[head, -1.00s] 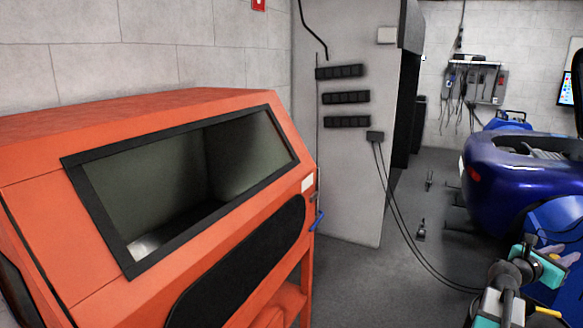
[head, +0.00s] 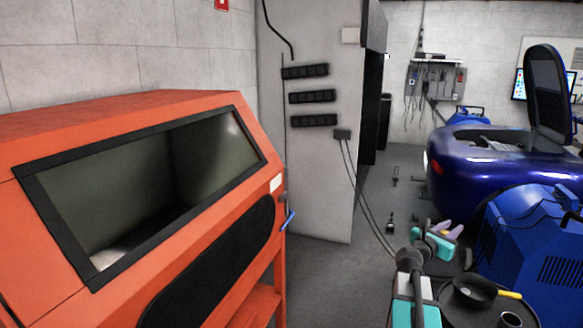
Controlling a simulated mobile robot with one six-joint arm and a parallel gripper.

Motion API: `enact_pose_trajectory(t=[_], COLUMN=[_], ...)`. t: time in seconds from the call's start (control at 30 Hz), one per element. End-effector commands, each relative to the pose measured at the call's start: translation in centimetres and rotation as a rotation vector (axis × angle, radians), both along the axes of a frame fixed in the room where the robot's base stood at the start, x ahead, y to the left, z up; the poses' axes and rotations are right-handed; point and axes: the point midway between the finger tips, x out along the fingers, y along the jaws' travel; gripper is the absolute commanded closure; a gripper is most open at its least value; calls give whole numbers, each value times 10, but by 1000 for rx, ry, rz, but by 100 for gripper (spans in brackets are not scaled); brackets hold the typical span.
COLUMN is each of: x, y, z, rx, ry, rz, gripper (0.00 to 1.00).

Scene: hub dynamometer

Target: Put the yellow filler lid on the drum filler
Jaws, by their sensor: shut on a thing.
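My gripper (head: 447,233), with teal and pale grey-purple parts, is small in the head view at the lower right. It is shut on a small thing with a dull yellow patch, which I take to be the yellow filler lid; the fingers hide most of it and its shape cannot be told. A black round funnel-like piece (head: 474,290), apparently the drum filler, stands in the lower right corner, below and to the right of my gripper. A short bright yellow bar (head: 510,294) sticks out at its right side. My gripper appears apart from the filler.
A large orange cabinet (head: 60,140) with a dark-framed window fills the left. A blue ribbed machine (head: 540,250) stands close at right, with a dark-blue car-like body (head: 480,175) behind. Cables hang from a grey panel (head: 310,190). Grey floor (head: 330,270) lies open between.

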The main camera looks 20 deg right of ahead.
Motion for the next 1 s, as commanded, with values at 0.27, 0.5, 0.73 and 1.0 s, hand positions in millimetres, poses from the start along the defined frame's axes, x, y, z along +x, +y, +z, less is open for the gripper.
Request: enact_pose_trajectory(t=[0.27,0.5,0.73,1.0], x=[62,105,138,168], y=[67,126,185,256], z=[-17,-32,-46,-62], rx=[1,0,1,1], ry=[1,2,1,1], rz=[114,202,276,356], gripper=[98,98,98,98])
